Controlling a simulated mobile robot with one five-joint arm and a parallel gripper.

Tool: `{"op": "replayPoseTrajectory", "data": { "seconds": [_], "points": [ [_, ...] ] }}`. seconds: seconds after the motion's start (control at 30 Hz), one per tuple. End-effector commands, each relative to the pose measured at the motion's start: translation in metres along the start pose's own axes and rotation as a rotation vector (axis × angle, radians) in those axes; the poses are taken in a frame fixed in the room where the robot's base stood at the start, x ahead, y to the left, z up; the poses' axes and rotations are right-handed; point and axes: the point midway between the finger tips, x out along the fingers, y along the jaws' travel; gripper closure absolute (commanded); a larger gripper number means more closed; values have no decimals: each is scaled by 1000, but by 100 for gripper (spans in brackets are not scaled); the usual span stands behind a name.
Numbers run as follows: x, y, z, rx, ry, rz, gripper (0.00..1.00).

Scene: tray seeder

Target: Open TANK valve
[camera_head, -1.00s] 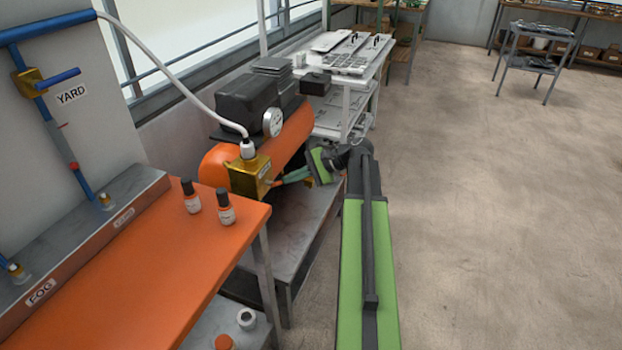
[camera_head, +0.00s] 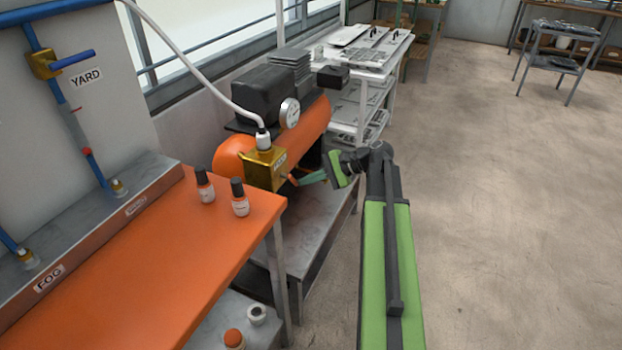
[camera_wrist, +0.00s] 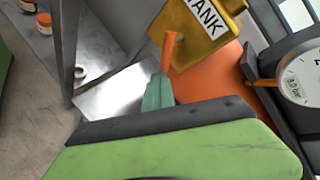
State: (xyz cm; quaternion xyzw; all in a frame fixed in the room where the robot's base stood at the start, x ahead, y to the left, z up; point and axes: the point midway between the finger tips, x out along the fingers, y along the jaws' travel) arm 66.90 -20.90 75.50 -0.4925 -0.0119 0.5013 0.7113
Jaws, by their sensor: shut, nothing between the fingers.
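The brass TANK valve (camera_head: 265,168) sits at the near end of the orange tank, under a white hose. Its TANK label shows in the wrist view on the yellow block (camera_wrist: 208,18). An orange bar (camera_wrist: 168,52), seemingly the valve's lever, stands out beside the block. My gripper (camera_head: 301,180) is right of the valve, with its teal fingers shut and pointing at it. In the wrist view the fingertips (camera_wrist: 160,78) meet the near end of the orange bar. I cannot tell whether they touch it.
A pressure gauge (camera_head: 290,112) stands above the tank (camera_head: 232,152). An orange bench (camera_head: 150,270) with two small bottles is at the left. The YARD valve (camera_head: 42,64) is on the wall. A white cart (camera_head: 345,62) stands behind.

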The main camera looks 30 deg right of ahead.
Motion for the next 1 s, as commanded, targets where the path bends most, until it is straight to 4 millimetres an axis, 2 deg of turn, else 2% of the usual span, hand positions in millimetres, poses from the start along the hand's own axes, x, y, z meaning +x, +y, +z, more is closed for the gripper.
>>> {"op": "replayPoseTrajectory", "data": {
  "seconds": [0.03,0.3,1.0],
  "points": [
    [6,-1,2,-4,-6,-6,100],
    [13,6,5,-5,-7,-6,100],
    [3,-7,15,-5,-7,-5,100]
  ]
}}
